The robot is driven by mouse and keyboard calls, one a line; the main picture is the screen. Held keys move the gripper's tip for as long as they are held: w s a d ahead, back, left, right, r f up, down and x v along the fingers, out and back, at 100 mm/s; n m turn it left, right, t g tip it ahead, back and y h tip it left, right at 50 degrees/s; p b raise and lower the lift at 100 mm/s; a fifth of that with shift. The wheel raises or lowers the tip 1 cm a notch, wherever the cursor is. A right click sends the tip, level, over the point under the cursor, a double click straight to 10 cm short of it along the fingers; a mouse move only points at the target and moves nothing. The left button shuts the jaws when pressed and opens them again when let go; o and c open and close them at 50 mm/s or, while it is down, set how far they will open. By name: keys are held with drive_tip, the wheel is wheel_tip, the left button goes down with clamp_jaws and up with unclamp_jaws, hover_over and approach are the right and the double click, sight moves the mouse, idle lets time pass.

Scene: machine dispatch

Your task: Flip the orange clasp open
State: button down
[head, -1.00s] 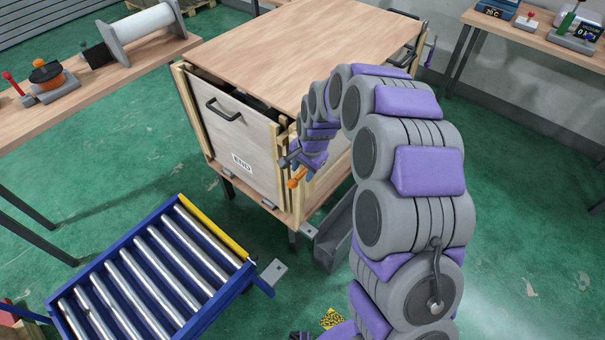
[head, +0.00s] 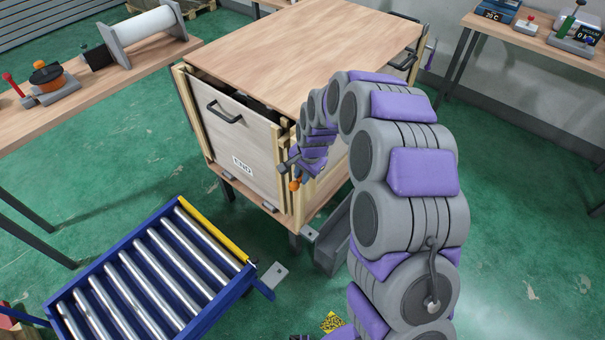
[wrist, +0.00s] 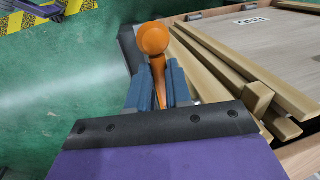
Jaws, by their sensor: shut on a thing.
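The orange clasp (head: 295,185) is on the near right corner edge of the wooden crate (head: 240,148), below my gripper's wrist. In the wrist view the clasp (wrist: 153,38) has a round knob on a tapering orange lever. My gripper (wrist: 158,78) is shut on the lever, its two blue-grey fingers on either side and the knob sticking out past them. In the head view my purple and grey arm hides most of the crate's right side, and the fingertips are hard to make out. The clasp's pivot is hidden in both views.
A blue roller conveyor (head: 150,265) with a yellow end bar stands in front of the crate. A grey metal channel (head: 338,240) is beside the crate's leg. Benches with devices stand at the left and the far right. The green floor right of my arm is clear.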

drive_tip(key=shift+s, duration=0.1)
idle(0.4)
drive_tip(key=shift+r+g+y+p, duration=0.4)
drive_tip(key=shift+g+p, duration=0.2)
drive_tip(key=shift+p, duration=0.5)
drive_tip(key=shift+f, duration=0.1)
drive_tip(key=c, duration=1.1)
unclamp_jaws()
drive_tip(key=shift+a, duration=0.1)
drive_tip(key=shift+o, duration=0.2)
drive_tip(key=p+v, duration=0.3)
drive_tip(key=v, duration=1.4)
